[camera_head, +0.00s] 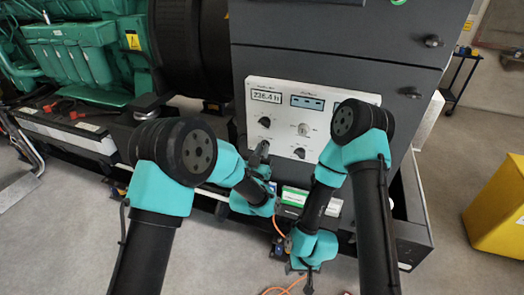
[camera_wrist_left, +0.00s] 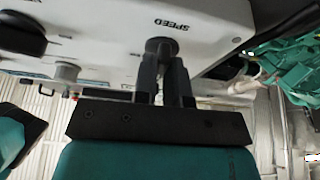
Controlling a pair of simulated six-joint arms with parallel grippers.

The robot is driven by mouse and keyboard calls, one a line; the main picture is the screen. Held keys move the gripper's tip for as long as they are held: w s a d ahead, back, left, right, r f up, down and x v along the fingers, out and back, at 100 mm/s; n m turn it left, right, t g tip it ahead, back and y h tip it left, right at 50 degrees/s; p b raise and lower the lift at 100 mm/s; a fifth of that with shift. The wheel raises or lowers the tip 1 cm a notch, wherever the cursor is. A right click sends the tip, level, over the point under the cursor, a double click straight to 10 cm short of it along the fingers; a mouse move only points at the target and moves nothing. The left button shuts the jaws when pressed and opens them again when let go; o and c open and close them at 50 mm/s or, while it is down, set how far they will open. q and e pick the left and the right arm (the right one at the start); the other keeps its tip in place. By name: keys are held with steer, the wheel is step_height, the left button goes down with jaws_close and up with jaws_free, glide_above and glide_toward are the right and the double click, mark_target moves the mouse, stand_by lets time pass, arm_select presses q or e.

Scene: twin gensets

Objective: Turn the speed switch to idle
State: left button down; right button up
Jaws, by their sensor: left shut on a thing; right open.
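The speed switch (camera_wrist_left: 158,46) is a dark round knob on a white panel, with the upside-down label SPEED beside it in the left wrist view. My left gripper (camera_wrist_left: 163,60) has its two fingers on either side of this knob, shut on it. I cannot tell the switch's position marks. My right gripper (camera_head: 305,279) is open and empty, low in front of the genset, away from the panel.
The panel also has a black knob (camera_head: 265,122), a grey knob (camera_head: 304,129), another black knob (camera_head: 300,153) and a display reading about 236.4 h (camera_head: 266,96). A green engine (camera_head: 85,50) is at the left. A yellow box (camera_head: 497,212) stands at the right on open floor.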

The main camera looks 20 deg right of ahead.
arm_select(q)
steer(key=n+y, duration=0.1)
steer(key=n, duration=0.2)
steer(key=n+t+y, duration=0.1)
steer(key=n+y, duration=0.1)
steer(key=n, duration=0.2)
steer(key=shift+d+n+y, duration=0.1)
steer(key=shift+n+y, duration=0.2)
steer(key=c, duration=1.2)
jaws_free()
steer(key=shift+s, duration=0.1)
steer(key=v, duration=1.7)
steer(key=shift+s+f, duration=0.15)
steer(key=shift+f, duration=0.1)
